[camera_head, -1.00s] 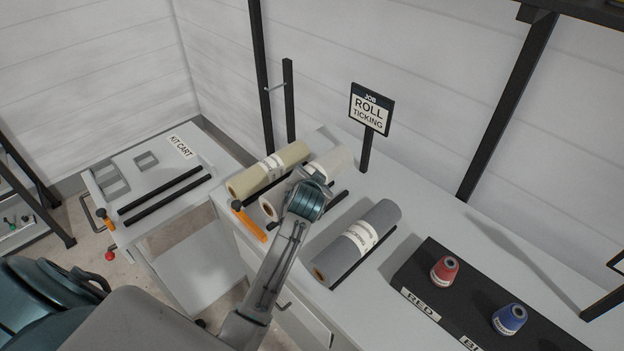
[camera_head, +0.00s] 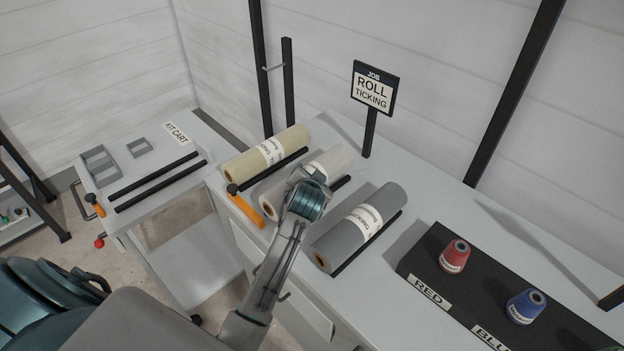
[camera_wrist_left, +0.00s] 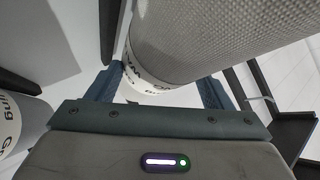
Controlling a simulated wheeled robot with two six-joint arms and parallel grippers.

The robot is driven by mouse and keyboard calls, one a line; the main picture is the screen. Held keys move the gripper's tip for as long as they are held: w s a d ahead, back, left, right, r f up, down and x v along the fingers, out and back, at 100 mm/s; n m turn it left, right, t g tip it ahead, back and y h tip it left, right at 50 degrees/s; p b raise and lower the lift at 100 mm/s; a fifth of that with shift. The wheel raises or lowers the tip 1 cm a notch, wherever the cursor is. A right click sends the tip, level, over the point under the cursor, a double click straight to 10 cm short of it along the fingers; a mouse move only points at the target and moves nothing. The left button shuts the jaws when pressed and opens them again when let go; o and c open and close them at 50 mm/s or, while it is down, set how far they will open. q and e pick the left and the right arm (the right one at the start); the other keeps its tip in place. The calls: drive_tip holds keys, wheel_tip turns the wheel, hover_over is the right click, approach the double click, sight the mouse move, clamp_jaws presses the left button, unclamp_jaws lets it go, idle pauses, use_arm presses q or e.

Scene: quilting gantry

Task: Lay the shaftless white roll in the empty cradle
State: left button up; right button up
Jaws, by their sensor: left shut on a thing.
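The white roll (camera_head: 333,162) has a printed paper band and a hollow end with no shaft. It lies between the cream and grey rolls in the head view. My left gripper (camera_head: 314,182) is over its middle, and its arm hides part of the roll. In the left wrist view, the roll (camera_wrist_left: 220,35) passes between the gripper's fingers (camera_wrist_left: 160,90), shut on it. A short piece of black rail shows beside the roll. Whether the roll touches the rails cannot be told. My right gripper is not in view.
The cream roll (camera_head: 265,153) is close on the left, the grey roll (camera_head: 362,225) on the right. The kit cart (camera_head: 190,160) has two bare black rails (camera_head: 155,182). A job sign (camera_head: 375,88) stands behind.

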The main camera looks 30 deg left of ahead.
use_arm(q)
drive_tip(key=shift+r, duration=0.1)
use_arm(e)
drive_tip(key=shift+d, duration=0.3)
use_arm(q)
drive_tip(key=shift+f, duration=0.25)
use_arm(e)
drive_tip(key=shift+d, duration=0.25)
use_arm(q)
drive_tip(key=shift+f, duration=0.4)
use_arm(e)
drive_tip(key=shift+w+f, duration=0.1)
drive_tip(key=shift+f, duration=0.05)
use_arm(q)
drive_tip(key=shift+f+b, duration=0.25)
drive_tip(key=shift+b, duration=0.1)
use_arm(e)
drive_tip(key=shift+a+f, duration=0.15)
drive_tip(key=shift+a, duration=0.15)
use_arm(q)
drive_tip(key=o, duration=1.1)
drive_tip(key=shift+o, duration=0.3)
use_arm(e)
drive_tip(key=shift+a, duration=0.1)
use_arm(q)
drive_tip(key=shift+s, duration=0.1)
